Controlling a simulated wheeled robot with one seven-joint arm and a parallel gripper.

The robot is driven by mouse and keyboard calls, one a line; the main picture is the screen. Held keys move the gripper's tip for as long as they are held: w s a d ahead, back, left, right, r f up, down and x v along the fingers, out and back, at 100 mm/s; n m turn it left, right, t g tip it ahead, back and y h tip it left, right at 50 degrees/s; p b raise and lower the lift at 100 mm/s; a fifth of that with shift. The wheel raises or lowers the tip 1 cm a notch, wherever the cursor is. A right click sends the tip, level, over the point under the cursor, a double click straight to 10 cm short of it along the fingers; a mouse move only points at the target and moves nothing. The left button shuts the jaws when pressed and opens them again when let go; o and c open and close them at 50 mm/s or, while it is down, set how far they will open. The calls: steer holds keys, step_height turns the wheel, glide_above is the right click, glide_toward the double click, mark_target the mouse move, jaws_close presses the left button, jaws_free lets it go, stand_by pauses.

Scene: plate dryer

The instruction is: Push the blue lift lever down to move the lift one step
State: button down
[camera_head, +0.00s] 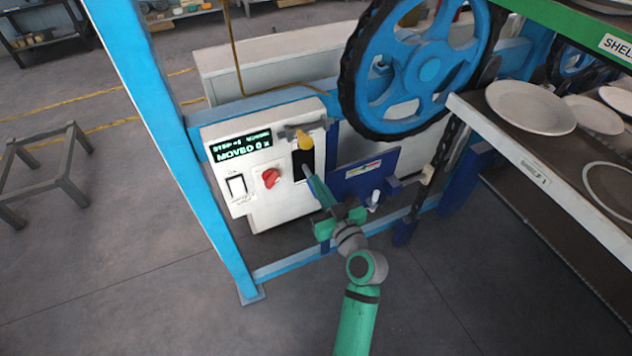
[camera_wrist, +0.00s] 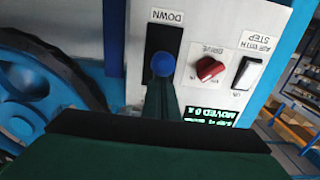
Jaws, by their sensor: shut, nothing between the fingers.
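The blue lift lever shows as a round blue knob (camera_wrist: 163,64) in front of a black slot in the wrist view, with a "DOWN" label at one end of the slot. In the head view I cannot make out the knob clearly near my fingers. The slot is in the white control box (camera_head: 222,136). My gripper (camera_head: 314,184) is shut and empty, reaching up to the slot from below. In the wrist view its green fingers (camera_wrist: 162,98) end right at the knob; I cannot tell whether they touch it. The display (camera_head: 243,147) reads "MOVED 0".
A red knob (camera_head: 270,178) and a white switch (camera_head: 237,187) sit left of the slot. A yellow-orange part (camera_head: 305,140) is above it. A blue panel (camera_head: 362,176), a large blue wheel (camera_head: 428,68) and a plate shelf (camera_head: 536,170) stand to the right.

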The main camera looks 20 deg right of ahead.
steer(key=s+r, duration=0.2)
steer(key=s, duration=0.3)
steer(key=shift+s+r, duration=0.2)
steer(key=shift+s, duration=0.1)
stand_by(0.5)
steer(key=s+a+f+m+g+h, duration=0.3)
steer(key=s+a+f, duration=0.9)
steer(key=s+f, duration=0.25)
steer(key=s+a+r+n+y, duration=0.1)
steer(key=s+a, duration=0.4)
steer(key=s, duration=0.4)
steer(key=s+a+r+n+y, duration=0.2)
steer(key=s+a, duration=0.4)
steer(key=s, duration=0.3)
steer(key=shift+a+r, duration=0.15)
steer(key=shift+a, duration=0.1)
stand_by(1.4)
